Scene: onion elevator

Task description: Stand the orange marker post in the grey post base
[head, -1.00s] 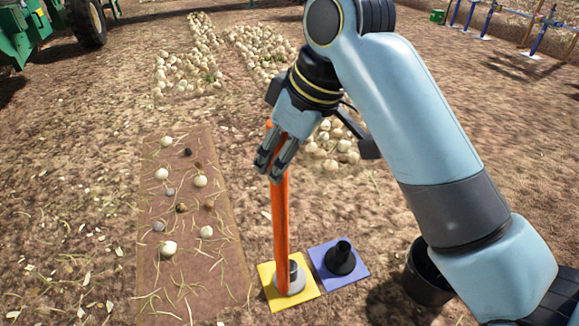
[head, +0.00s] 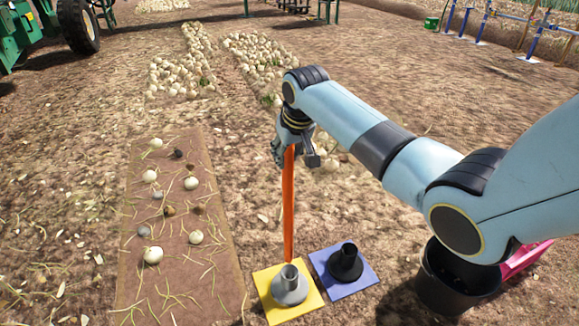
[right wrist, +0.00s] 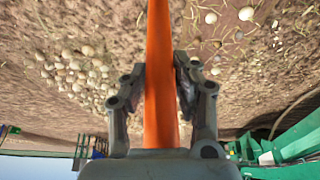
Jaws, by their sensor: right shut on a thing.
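The orange marker post (head: 288,205) hangs upright below my right gripper (head: 283,158), which is shut on its upper part. In the right wrist view the post (right wrist: 160,100) runs between the two fingers. The grey post base (head: 290,287) stands on a yellow square (head: 312,302). The post's lower end shows at the top of the base's tube; I cannot tell whether it is behind, above or inside it. My left gripper is not in view.
A black base (head: 345,265) stands on a blue square (head: 366,277) just right. A dark bucket (head: 425,290) is beside my right arm. A brown mat (head: 180,255) with onions and stones lies left. Onion rows lie behind.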

